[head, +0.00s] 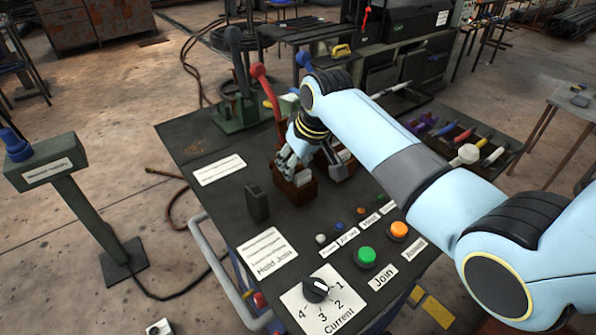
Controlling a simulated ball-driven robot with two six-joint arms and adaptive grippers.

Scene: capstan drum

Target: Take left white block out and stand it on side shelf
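Two brown holders stand on the dark bench top. The left brown holder (297,191) shows a bit of a white block (303,178) at its top. The right brown holder (336,172) has another white block (345,155) in it. My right gripper (286,165) points down at the left holder, with its fingertips at or just inside the holder's top. Its fingers and wrist hide much of this holder's opening, so I cannot tell whether it grips the white block. My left gripper is not in view. I cannot make out clearly which surface is the side shelf.
A small dark upright bracket (257,204) stands left of the holders. A red lever (265,88) and a green-based machine (240,112) are behind. Green (366,256) and orange (398,230) buttons and a black knob (317,290) lie in front. Coloured-handled tools (455,132) lie at right.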

